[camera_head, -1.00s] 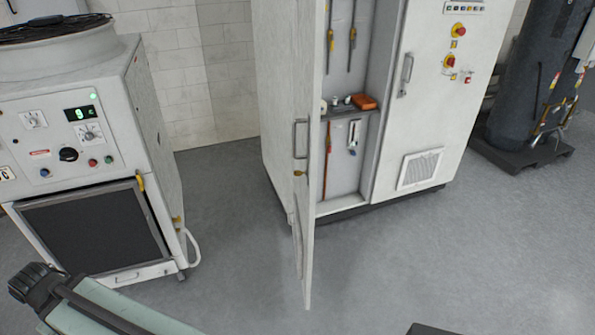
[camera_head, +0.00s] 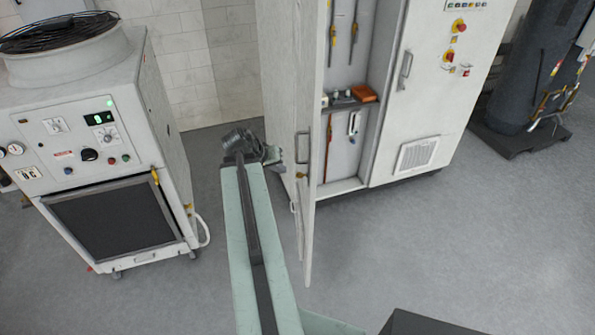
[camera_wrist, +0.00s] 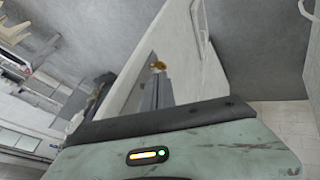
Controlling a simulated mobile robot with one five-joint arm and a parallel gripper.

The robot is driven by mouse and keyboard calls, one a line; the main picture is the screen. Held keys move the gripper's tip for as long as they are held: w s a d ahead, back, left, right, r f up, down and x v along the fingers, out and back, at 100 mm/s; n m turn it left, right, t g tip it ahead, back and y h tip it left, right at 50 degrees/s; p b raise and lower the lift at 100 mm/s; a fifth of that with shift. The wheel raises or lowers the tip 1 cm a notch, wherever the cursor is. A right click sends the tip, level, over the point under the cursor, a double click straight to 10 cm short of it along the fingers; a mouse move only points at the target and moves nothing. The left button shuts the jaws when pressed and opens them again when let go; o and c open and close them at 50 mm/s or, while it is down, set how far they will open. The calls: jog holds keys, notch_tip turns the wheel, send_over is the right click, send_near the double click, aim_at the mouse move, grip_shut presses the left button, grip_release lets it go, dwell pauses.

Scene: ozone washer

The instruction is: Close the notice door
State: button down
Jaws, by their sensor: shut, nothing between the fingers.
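The notice door (camera_head: 313,215) is a tall white cabinet door standing open, seen nearly edge-on in the head view. Its grey handle (camera_head: 302,147) and brass knob (camera_head: 300,175) are on the left-facing side. The white cabinet (camera_head: 285,60) stands behind it. My gripper (camera_head: 275,160) is shut and empty, just left of the door near the handle and knob. It is partly hidden by my wrist, and I cannot tell whether it touches the door. In the wrist view, a slanted pale panel with a brass knob (camera_wrist: 158,65) fills the middle.
Inside the cabinet, hanging tools and an orange box (camera_head: 364,93) show. A white machine (camera_head: 95,150) with a dark front panel stands on the left. A dark cylinder (camera_head: 520,75) stands at far right. Grey floor (camera_head: 420,240) in front of the cabinet is clear.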

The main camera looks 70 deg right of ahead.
aim_at(300, 176)
jog(key=b+x, duration=0.2)
jog(key=x, duration=0.1)
jog(key=s+b+x, duration=0.1)
jog(key=b+x, duration=0.1)
jog(key=x, duration=0.2)
jog(key=s+r+b+x, duration=0.1)
jog(key=b+x, duration=0.2)
jog(key=x, duration=0.1)
jog(key=shift+s+d, duration=0.1)
jog(key=shift+d, duration=0.15)
jog(key=shift+s+d, duration=0.25)
jog(key=shift+s, duration=0.25)
jog(key=shift+s, duration=0.1)
